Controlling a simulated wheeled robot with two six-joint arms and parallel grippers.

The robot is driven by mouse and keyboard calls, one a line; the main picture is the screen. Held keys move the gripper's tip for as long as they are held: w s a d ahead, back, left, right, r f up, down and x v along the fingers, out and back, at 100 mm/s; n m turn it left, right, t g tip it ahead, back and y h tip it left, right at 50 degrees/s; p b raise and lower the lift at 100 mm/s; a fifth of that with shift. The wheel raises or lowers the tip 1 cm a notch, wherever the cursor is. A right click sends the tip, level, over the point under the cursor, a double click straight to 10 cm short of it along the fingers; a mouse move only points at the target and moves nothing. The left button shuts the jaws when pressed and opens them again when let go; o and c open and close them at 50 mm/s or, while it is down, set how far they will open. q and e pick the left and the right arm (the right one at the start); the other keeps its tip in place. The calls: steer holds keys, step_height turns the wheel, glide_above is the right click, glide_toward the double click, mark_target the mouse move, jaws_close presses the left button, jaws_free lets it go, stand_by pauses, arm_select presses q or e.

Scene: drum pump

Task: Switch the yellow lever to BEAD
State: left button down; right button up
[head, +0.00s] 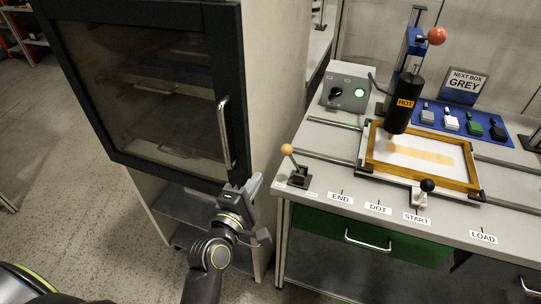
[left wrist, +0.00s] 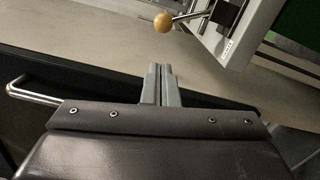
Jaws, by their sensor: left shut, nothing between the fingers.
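The lever with a yellow ball knob (head: 287,149) stands on a dark base at the left front corner of the bench. Its stick leans up and to the left in the head view. Small labels lie by its base, too small to read. In the left wrist view the yellow knob (left wrist: 163,22) is at the top, beyond the fingertips. My left gripper (head: 253,184) is shut and empty, left of the lever and apart from it, in front of the cabinet. Its closed fingers also show in the left wrist view (left wrist: 159,72). My right gripper is not in view.
A dark-doored cabinet (head: 140,75) with a metal handle (head: 224,130) stands close left of the bench (head: 320,155). The bench holds a control box (head: 345,93), a black HOT cylinder (head: 403,105), a wooden frame (head: 425,175) and a black-knobbed lever (head: 427,185). A green drawer (head: 350,236) is below.

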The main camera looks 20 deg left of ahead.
mark_target(292, 160)
arm_select(q)
steer(key=shift+w, duration=0.15)
steer(key=w+p, duration=0.3)
steer(key=w, duration=0.6)
steer(key=shift+w+d, duration=0.35)
steer(key=shift+d, duration=0.05)
steer(key=shift+w+r, duration=0.1)
